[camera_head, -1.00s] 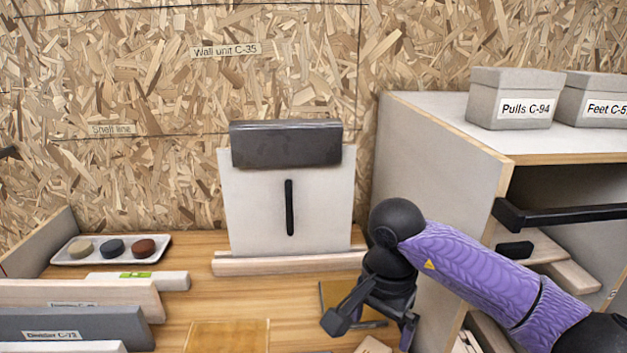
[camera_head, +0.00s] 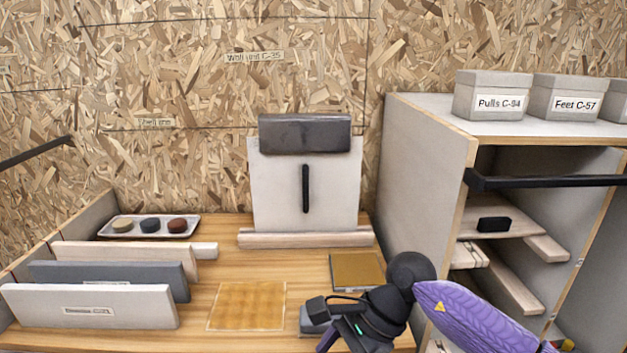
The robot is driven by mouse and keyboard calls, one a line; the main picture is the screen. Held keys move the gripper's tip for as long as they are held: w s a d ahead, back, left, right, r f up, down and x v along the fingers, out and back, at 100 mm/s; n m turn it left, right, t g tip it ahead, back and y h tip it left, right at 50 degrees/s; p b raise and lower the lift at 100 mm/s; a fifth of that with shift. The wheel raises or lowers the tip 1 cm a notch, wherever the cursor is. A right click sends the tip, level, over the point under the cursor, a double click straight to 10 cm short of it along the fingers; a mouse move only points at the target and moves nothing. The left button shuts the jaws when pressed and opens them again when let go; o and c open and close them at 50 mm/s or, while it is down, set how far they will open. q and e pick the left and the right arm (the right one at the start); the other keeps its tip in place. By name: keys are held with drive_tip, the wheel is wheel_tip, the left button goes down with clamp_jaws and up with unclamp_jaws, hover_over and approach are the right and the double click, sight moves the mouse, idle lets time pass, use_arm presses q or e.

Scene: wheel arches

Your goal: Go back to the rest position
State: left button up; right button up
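My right gripper (camera_head: 322,322) is black, on a purple arm that comes in from the lower right. It is over the front right of the wooden bench (camera_head: 235,340), and its fingers look apart with nothing between them. A small grey piece (camera_head: 306,322) shows just behind and below the fingertips; whether they touch cannot be told. My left gripper is not in view.
A white panel (camera_head: 275,195) with a dark block (camera_head: 305,134) on top stands behind a wooden strip (camera_head: 305,240). Boards (camera_head: 90,306) stand at the left, near a tray of pucks (camera_head: 110,230). A cabinet (camera_head: 420,170) stands close on the right, with a black bar (camera_head: 550,181) across its front.

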drive_tip(key=w+a+f+m+t+y, duration=0.15)
drive_tip(key=f+m+t+y, duration=0.3)
drive_tip(key=m, duration=0.65)
drive_tip(key=w+a+f+m+t+y, duration=0.1)
drive_tip(key=a+f+m+t+y, duration=0.25)
drive_tip(key=m, duration=0.65)
drive_tip(key=s+d+f+m+t+h, duration=0.2)
drive_tip(key=s+d+f+m+h, duration=0.15)
drive_tip(key=f+m, duration=0.3)
drive_tip(key=s+d+f+m+t+h, duration=0.1)
drive_tip(key=s+d+f+m+h, duration=0.15)
drive_tip(key=d+f+m, duration=0.45)
drive_tip(key=s+d+f+m+t+h, duration=0.2)
drive_tip(key=f+m+h, duration=0.3)
drive_tip(key=m, duration=0.4)
drive_tip(key=s+d+f+m+g+h, duration=0.1)
drive_tip(key=s+d+f+m+g, duration=0.1)
drive_tip(key=s, duration=0.7)
drive_tip(key=s+d+f+m+g+h, duration=0.1)
drive_tip(key=s+f+m+g, duration=0.3)
drive_tip(key=s, duration=0.6)
drive_tip(key=s+d+f+m+g+h, duration=0.1)
drive_tip(key=s+d+f+m+g, duration=0.2)
drive_tip(key=s+f+m, duration=0.3)
drive_tip(key=s, duration=0.4)
drive_tip(key=shift+d+f+g+h, duration=0.3)
drive_tip(key=shift+d+g, duration=0.05)
drive_tip(key=shift+g, duration=0.05)
drive_tip(key=shift+s, duration=0.1)
